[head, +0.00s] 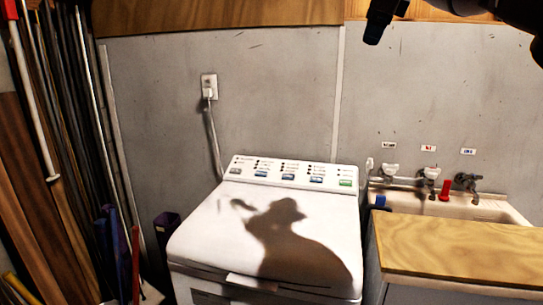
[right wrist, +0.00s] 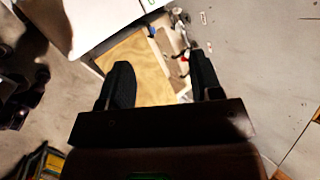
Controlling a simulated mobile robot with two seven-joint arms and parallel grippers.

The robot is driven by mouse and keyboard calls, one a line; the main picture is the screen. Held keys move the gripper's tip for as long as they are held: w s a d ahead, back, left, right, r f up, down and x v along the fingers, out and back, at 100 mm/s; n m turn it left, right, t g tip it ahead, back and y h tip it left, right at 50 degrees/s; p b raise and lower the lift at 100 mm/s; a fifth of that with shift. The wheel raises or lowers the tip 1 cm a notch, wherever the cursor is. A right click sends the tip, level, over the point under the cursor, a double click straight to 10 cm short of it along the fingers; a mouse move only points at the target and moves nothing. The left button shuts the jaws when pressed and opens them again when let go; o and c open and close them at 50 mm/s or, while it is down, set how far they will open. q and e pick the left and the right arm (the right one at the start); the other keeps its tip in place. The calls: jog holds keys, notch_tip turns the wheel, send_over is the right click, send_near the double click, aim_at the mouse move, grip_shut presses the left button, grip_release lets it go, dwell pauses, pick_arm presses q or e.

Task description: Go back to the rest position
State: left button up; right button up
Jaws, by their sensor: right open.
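My right gripper (head: 377,25) shows at the top right of the head view as a dark fingertip cut off by the upper edge, high in front of the wall. In the right wrist view my right gripper (right wrist: 162,78) has its two dark fingers spread apart with nothing between them. Beyond the fingers, well below, lies the wooden counter (right wrist: 143,62), and it also shows in the head view (head: 455,248). My left gripper is in neither view.
A white washing machine (head: 210,237) stands with its lid down and a shadow across it. A sink (head: 445,207) with taps is at the right. Long poles and boards (head: 45,190) lean at the left. A plugged outlet (head: 209,86) is on the wall.

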jog(key=s+a+f+y, duration=0.1)
jog(key=a+f+y, duration=0.2)
jog(key=a+y, duration=1.2)
jog(key=s+a+f+m+y, duration=0.2)
jog(key=s+a+f+m, duration=0.15)
jog(key=a+f, duration=0.35)
jog(key=s+a+f+m+y, duration=0.1)
jog(key=s+a+f+m, duration=0.3)
jog(key=a, duration=0.6)
jog(key=s+d+f+m+t+h+b, duration=0.1)
jog(key=s+d+f+m+t+h, duration=0.4)
jog(key=f+m, duration=0.6)
jog(key=d+f+m+t+h, duration=0.2)
jog(key=d+f+m, duration=0.5)
jog(key=f+m, duration=0.4)
jog(key=s+d+f+m+t+h+b, duration=0.1)
jog(key=s+d+f+m+t+h, duration=0.25)
jog(key=d+f+m, duration=0.55)
jog(key=s+d+f+m+g+h, duration=0.2)
jog(key=s+d+f+m, duration=0.1)
jog(key=s+f, duration=0.7)
jog(key=s+d+f+m+g+h, duration=0.2)
jog(key=s+d+f, duration=0.4)
jog(key=s+f, duration=0.4)
jog(key=s+d+f+m+g+h, duration=0.3)
jog(key=s+d+f+m+h, duration=0.1)
jog(key=s+f, duration=0.7)
jog(key=shift+d+f, duration=0.4)
jog(key=shift+d, duration=0.35)
